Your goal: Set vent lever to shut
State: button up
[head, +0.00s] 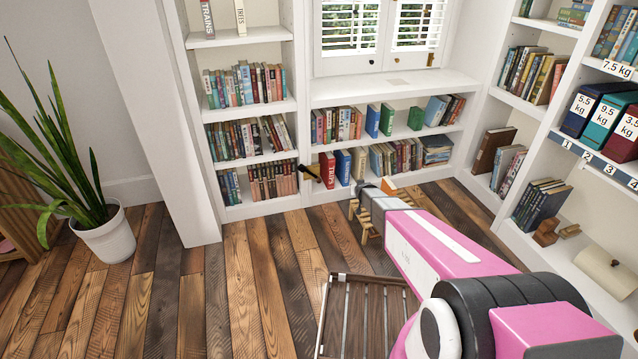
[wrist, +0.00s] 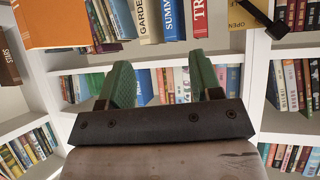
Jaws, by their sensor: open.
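The vent lever (head: 309,173) is a dark handle at the left end of the low bookcase, just left of a red book. In the wrist view the black lever (wrist: 282,75) is at the upper right, beside a pale yellow plate (wrist: 247,14) on which the word OPEN reads upside down. The lever's exact setting is hard to tell. My gripper (wrist: 161,62) has two green fingers spread apart with nothing between them. The lever is outside the fingers, to their right in the wrist view and apart from them. In the head view my arm largely hides the gripper.
A red book (head: 327,170) and blue book (head: 343,167) stand by the lever. An orange thing (head: 388,186) is near my arm's end. A small wooden stool (head: 366,232) and slatted wooden piece (head: 365,310) stand on the floor. A potted plant (head: 108,240) is left; floor between is clear.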

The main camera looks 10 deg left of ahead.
jog(key=w+a+f+n+t+y, duration=0.1)
jog(key=w+a+f+t+y, duration=0.15)
jog(key=w+a+f, duration=0.5)
jog(key=n+t+y, duration=0.2)
jog(key=t+y, duration=0.1)
jog(key=y, duration=0.1)
send_near(319, 182)
jog(key=shift+h, duration=0.25)
jog(key=x, duration=1)
jog(key=shift+w+a+r, duration=0.1)
jog(key=shift+w, duration=0.25)
grip_shut()
